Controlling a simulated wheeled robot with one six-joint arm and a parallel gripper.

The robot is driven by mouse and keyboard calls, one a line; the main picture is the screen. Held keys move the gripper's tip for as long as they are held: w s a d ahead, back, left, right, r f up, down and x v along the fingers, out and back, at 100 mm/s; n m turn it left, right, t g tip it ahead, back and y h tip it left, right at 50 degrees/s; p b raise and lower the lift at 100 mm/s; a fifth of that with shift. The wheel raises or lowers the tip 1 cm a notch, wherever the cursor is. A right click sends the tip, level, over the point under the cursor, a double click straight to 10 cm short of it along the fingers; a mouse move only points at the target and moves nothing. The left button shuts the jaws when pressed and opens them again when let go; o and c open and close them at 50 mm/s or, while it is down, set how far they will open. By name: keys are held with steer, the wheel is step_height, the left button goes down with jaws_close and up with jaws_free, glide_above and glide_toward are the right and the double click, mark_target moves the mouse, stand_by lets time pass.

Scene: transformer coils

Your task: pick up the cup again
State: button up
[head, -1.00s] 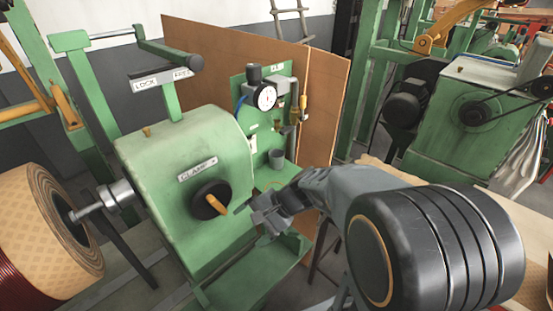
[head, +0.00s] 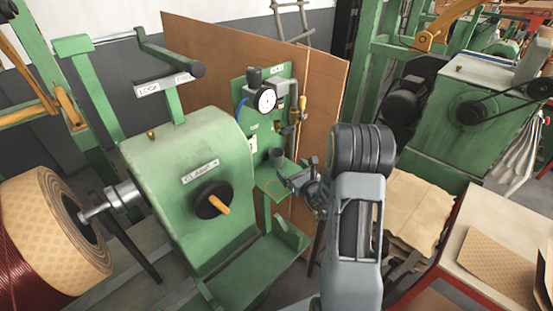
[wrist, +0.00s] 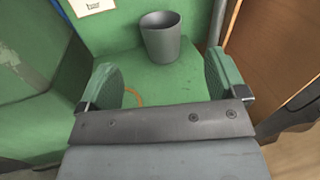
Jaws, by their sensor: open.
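The cup (wrist: 160,38) is a small dark grey cup, upright on a green shelf (wrist: 127,62) in the wrist view. In the head view the cup (head: 277,157) stands near the back of the shelf, below the gauge panel. My gripper (wrist: 163,82) is open, with its two green-padded fingers wide apart. The cup lies ahead of the fingertips, roughly centred between them, and is not touched. In the head view my gripper (head: 287,180) is at the shelf's right front side, and its fingers are small there.
The green clamp machine (head: 190,165) with its orange-handled knob (head: 214,202) stands left of the shelf. A gauge (head: 266,101) and pipes are above the cup. A brown board (head: 325,105) stands behind and to the right. A thin orange ring (head: 272,187) lies on the shelf.

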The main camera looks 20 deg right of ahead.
mark_target(281, 157)
steer(key=w, duration=0.2)
steer(key=w+a+p, duration=0.1)
steer(key=w, duration=0.2)
steer(key=shift+w+a, duration=0.1)
steer(key=shift+w, duration=0.15)
steer(key=shift+w+a+r+p, duration=0.15)
steer(key=shift+w+p, duration=0.15)
steer(key=shift+w, duration=0.2)
steer(key=shift+w+a+p, duration=0.15)
steer(key=shift+w+p, duration=0.25)
steer(key=shift+w, duration=0.7)
steer(key=shift+w+a+p, duration=0.1)
steer(key=shift+w+p, duration=0.3)
steer(key=shift+w, duration=0.7)
steer(key=shift+c, duration=0.2)
steer(key=c, duration=1.1)
steer(key=shift+o, duration=0.2)
steer(key=shift+s, duration=0.1)
